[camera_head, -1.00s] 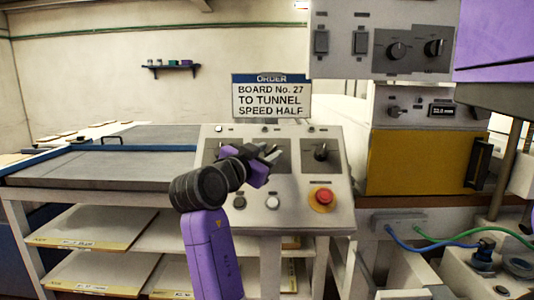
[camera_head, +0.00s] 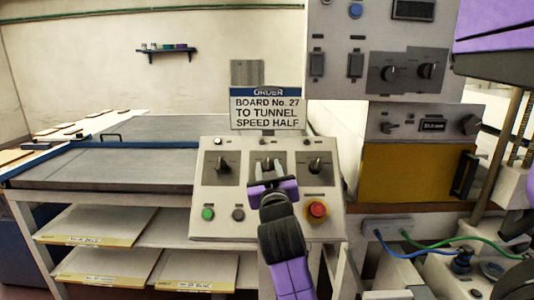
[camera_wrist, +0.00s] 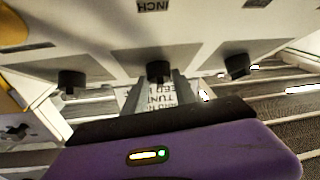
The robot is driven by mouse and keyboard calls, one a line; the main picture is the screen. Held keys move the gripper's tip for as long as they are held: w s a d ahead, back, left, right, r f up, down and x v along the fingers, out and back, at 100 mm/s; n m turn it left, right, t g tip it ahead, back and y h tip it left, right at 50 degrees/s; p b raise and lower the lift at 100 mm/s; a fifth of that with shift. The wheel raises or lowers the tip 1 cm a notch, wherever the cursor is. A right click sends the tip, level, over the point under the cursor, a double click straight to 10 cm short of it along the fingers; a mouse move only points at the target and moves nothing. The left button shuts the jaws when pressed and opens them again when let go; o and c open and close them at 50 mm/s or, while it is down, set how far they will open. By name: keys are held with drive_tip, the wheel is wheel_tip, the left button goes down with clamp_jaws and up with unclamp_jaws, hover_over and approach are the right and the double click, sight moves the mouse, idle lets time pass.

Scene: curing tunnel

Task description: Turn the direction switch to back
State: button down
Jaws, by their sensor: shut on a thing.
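The sloped control panel (camera_head: 208,190) carries three black rotary switches in a row. My gripper (camera_head: 267,172) is at the middle switch (camera_wrist: 160,69), with its two fingers shut on either side of the knob, as the wrist view also shows. The left switch (camera_head: 222,166) and right switch (camera_head: 317,166) stand free, each with its pointer. The direction label cannot be read, and my fingers partly hide the middle knob's pointer, so its exact setting cannot be told.
Below the switches are a green button (camera_head: 208,213), a dark button (camera_head: 238,214) and a red stop button (camera_head: 317,209), close to my wrist. An order sign (camera_head: 267,108) stands behind the panel. A yellow-fronted unit (camera_head: 410,172) is at the right.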

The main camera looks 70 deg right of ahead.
drive_tip(key=n+p, duration=0.1)
drive_tip(key=p, duration=0.1)
drive_tip(key=n+t+y+p, duration=0.1)
drive_tip(key=p, duration=0.1)
drive_tip(key=n+t+y+p, duration=0.1)
drive_tip(key=n+p, duration=0.1)
drive_tip(key=shift+s+d+r, duration=0.15)
drive_tip(key=shift+s+r, duration=0.1)
drive_tip(key=shift+r, duration=0.15)
drive_tip(key=n+t+y+p, duration=0.1)
drive_tip(key=n+p, duration=0.1)
drive_tip(key=p, duration=0.2)
drive_tip(key=shift+s+t+y, duration=0.1)
drive_tip(key=shift+t+y, duration=0.2)
drive_tip(key=shift+y, duration=0.1)
drive_tip(key=n+y, duration=0.1)
drive_tip(key=n+t+y+p, duration=0.1)
drive_tip(key=shift+s+d+f+n+p, duration=0.1)
drive_tip(key=shift+d+f+n+p, duration=0.1)
drive_tip(key=shift+n+p, duration=0.15)
drive_tip(key=shift+d+n+t+y, duration=0.1)
drive_tip(key=shift+n+t+y, duration=0.2)
drive_tip(key=shift+n+y, duration=1.4)
drive_tip(key=shift+n, duration=0.35)
drive_tip(key=c, duration=1)
unclamp_jaws()
drive_tip(key=shift+s, duration=0.1)
